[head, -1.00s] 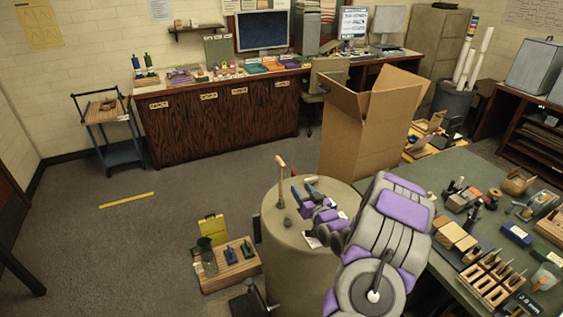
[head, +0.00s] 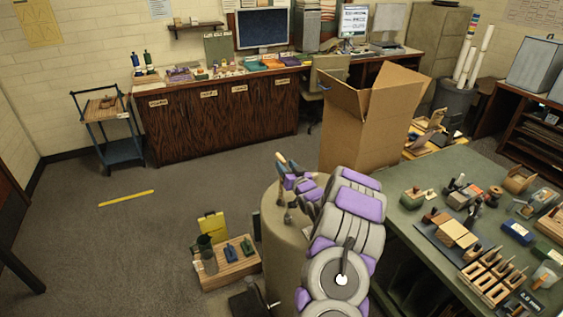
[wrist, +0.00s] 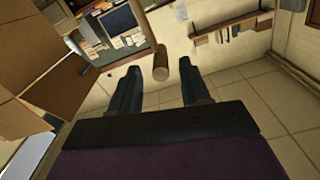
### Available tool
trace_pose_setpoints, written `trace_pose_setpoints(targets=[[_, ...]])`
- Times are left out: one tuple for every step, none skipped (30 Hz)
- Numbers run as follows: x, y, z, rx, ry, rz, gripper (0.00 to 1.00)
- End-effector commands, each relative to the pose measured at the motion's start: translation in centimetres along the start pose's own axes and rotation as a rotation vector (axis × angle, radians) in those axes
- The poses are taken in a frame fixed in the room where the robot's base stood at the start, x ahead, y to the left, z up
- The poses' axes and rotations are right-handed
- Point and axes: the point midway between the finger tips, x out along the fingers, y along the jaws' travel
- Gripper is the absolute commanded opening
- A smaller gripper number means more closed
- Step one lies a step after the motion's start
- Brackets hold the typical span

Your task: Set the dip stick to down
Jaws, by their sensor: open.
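The dip stick (wrist: 157,62) is a wooden rod with a rounded end. In the wrist view its end shows between the two finger tips, with gaps on both sides. In the head view it stands at the top of the round grey-beige drum (head: 285,245), mostly hidden by my gripper. My gripper (head: 285,164) is open, its blue-grey fingers apart at the stick's upper end; it also shows in the wrist view (wrist: 159,68). I cannot tell whether a finger touches the stick. The stick's foot is largely hidden.
A tall open cardboard box (head: 365,120) stands behind the drum. A green table (head: 410,235) with blocks and tools is at right. A low wooden crate (head: 232,268) with small tools sits on the floor at left. The floor further left is mostly clear.

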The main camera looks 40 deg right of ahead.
Motion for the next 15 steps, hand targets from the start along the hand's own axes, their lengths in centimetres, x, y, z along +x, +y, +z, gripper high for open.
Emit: trace_pose_setpoints(targets=[[0.8,0.0,0.1,-0.003,0.0,-0.001,0.46],[1.2,0.0,0.1,-0.004,-0.001,-0.001,0.46],[1.8,0.0,0.2,-0.003,-0.002,-0.001,0.46],[2.1,0.0,0.2,-0.002,-0.002,-0.001,0.46],[2.5,0.0,0.2,-0.002,-0.002,0.0,0.46],[2.9,0.0,0.2,-0.002,-0.002,-0.001,0.46],[3.2,0.0,0.1,-0.002,0.0,-0.001,0.46],[3.5,0.1,0.0,-0.003,0.001,0.0,0.46],[3.8,0.1,-0.1,-0.003,0.003,0.0,0.46],[4.0,0.1,-0.1,-0.002,0.003,0.0,0.46],[4.2,0.1,-0.1,-0.001,0.002,0.001,0.46],[4.4,0.1,0.0,0.0,0.002,0.001,0.46],[4.5,0.1,0.0,0.0,0.001,0.001,0.46],[4.7,0.1,0.0,0.0,0.001,0.001,0.46],[4.8,0.0,0.0,0.0,0.0,0.001,0.46]])
